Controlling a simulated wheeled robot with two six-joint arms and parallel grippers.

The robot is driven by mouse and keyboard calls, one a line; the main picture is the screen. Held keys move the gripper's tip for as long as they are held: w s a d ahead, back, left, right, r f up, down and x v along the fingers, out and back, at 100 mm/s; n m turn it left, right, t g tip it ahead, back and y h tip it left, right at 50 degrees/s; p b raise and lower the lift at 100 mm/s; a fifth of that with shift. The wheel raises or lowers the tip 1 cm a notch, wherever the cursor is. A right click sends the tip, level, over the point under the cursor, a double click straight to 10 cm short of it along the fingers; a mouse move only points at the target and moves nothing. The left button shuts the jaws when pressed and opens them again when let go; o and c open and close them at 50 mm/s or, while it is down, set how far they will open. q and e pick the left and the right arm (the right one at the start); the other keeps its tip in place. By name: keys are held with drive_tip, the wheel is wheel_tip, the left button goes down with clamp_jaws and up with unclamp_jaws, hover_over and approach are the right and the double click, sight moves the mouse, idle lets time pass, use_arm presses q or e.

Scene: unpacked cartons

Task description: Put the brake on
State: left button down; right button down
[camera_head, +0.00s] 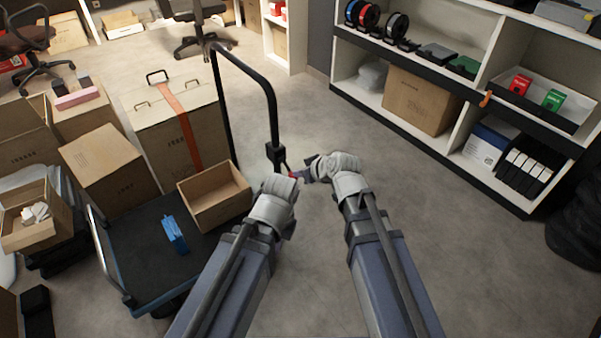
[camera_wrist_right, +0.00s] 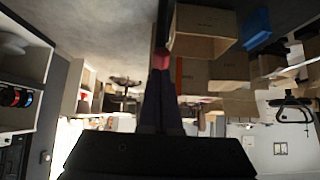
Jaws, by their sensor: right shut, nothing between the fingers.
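The cart (camera_head: 150,260) is a dark platform trolley with a black upright handle (camera_head: 272,105) at its right side. A dark box-like fitting (camera_head: 276,155) sits low on the handle post, with a small red-tipped brake lever (camera_head: 291,172) beside it. My right gripper (camera_head: 302,176) is shut and empty, its tips at or very near the red tip. In the right wrist view the red tip (camera_wrist_right: 161,58) shows just beyond the closed fingers (camera_wrist_right: 160,80); contact is unclear. My left gripper (camera_head: 292,180) is close by on the left; its fingers are too hidden to read.
An open carton (camera_head: 215,198) and a blue item (camera_head: 173,234) are on the cart. A tall taped carton (camera_head: 172,125) and other cartons stand to the left. Shelving (camera_head: 480,175) lines the right. Bare floor lies between the cart and shelves.

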use_arm(q)
drive_tip(key=shift+r+p, duration=0.55)
drive_tip(key=shift+r, duration=0.15)
use_arm(e)
drive_tip(key=shift+r, duration=0.7)
